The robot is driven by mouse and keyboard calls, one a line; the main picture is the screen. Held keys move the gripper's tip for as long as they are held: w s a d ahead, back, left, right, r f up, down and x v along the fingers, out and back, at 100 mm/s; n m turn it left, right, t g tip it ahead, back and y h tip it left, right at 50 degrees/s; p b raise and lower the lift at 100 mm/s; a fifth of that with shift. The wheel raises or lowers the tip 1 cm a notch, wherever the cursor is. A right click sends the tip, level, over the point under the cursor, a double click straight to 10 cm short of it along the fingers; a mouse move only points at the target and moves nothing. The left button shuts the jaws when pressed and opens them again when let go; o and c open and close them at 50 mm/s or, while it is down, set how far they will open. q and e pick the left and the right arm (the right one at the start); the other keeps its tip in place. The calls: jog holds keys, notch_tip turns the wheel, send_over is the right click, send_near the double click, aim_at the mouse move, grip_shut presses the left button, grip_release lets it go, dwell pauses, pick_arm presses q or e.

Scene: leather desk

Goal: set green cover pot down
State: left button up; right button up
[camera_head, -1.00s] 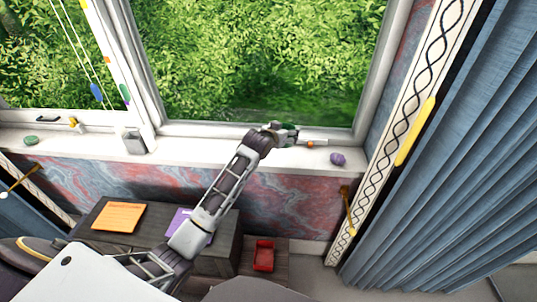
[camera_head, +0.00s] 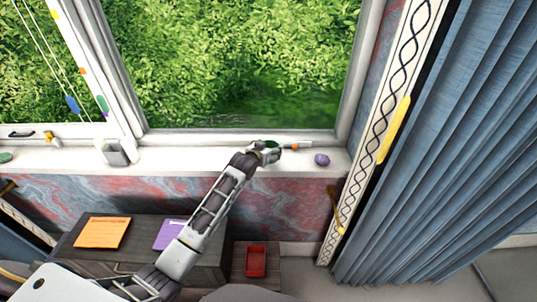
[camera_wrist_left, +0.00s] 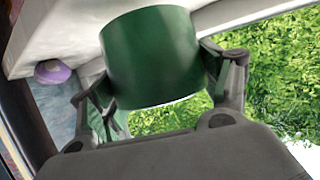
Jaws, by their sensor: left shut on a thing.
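The green cover pot (camera_wrist_left: 152,56) fills the upper middle of the left wrist view, a dark green cylinder. My left gripper (camera_wrist_left: 160,88) has one finger on each side of it and is shut on it. In the head view the left gripper (camera_head: 266,152) is over the white window sill (camera_head: 210,160), and the pot (camera_head: 272,144) shows only as a small green patch there, mostly hidden. I cannot tell whether the pot touches the sill. My right gripper is not in view.
A purple object (camera_head: 322,160) sits on the sill just right of the gripper; an orange-and-white stick-like object (camera_head: 295,146) lies between them. A grey box (camera_head: 115,152) stands farther left. Window glass is behind, the blue curtain (camera_head: 440,150) at right. A desk with papers is below.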

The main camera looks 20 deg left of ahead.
pick_arm(q)
jog(key=shift+f, duration=1.45)
jog(key=shift+f, duration=0.1)
jog(key=o, duration=1.1)
jog(key=shift+s, duration=0.15)
jog(key=shift+r+v, duration=0.2)
jog(key=shift+v, duration=5.75)
